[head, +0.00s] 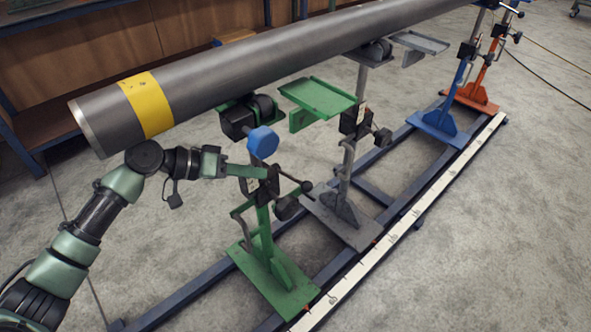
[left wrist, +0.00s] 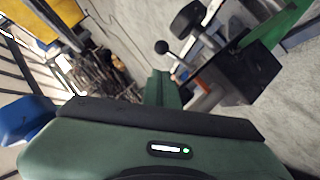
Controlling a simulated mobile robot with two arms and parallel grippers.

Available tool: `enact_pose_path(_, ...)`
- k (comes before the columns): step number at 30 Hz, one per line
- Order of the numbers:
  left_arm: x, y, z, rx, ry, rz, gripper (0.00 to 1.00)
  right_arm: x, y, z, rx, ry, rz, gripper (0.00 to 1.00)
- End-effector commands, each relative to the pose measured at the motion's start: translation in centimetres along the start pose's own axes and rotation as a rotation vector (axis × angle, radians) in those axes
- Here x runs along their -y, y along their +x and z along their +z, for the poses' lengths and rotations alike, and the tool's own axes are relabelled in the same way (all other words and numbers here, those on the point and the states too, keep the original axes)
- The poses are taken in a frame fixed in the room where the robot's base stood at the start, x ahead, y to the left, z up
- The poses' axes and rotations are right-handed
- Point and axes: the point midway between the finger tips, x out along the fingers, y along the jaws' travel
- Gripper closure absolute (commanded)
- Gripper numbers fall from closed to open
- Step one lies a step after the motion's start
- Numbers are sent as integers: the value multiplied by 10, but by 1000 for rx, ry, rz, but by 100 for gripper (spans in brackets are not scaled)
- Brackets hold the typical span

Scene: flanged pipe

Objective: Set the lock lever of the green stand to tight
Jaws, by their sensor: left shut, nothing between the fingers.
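The green stand (head: 264,240) stands on the rail frame under the near end of the pipe. Its black clamp block (head: 266,188) sits partway up the post and also shows in the left wrist view (left wrist: 240,75). A lever with a black ball knob (head: 306,187) sticks out to the right of the block; a ball-ended lever (left wrist: 161,47) also shows in the left wrist view. My left gripper (head: 259,172) is shut and empty, its fingertips at the near side of the block. I cannot tell whether they touch it. The lever's tight mark is not readable.
The grey pipe (head: 250,68) with a yellow band (head: 149,104) lies above my left arm. A blue knob (head: 263,142) is just above the gripper. Grey (head: 341,215), blue (head: 436,127) and orange (head: 476,90) stands follow along the rail. Floor at the right is clear.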

Motion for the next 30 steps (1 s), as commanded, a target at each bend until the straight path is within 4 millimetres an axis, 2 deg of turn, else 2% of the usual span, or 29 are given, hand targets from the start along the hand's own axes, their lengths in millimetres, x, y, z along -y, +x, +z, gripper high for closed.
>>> enact_pose_path(9, 0, 0, 0, 2, 1, 3, 100, 0, 0, 0, 1, 0, 0, 16)
enact_pose_path(13, -1, 7, 0, 2, 1, 4, 100, 0, -1, -1, -2, 0, 0, 16)
enact_pose_path(17, -1, 26, 0, 1, 1, 4, 100, 0, -6, -2, -4, 1, 0, 16)
enact_pose_path(24, 0, 71, 0, 1, 0, 4, 100, -2, -23, -7, -15, 2, 3, 16)
enact_pose_path(30, 0, 94, 0, 1, 0, 2, 100, -2, -33, -8, -20, 3, 3, 16)
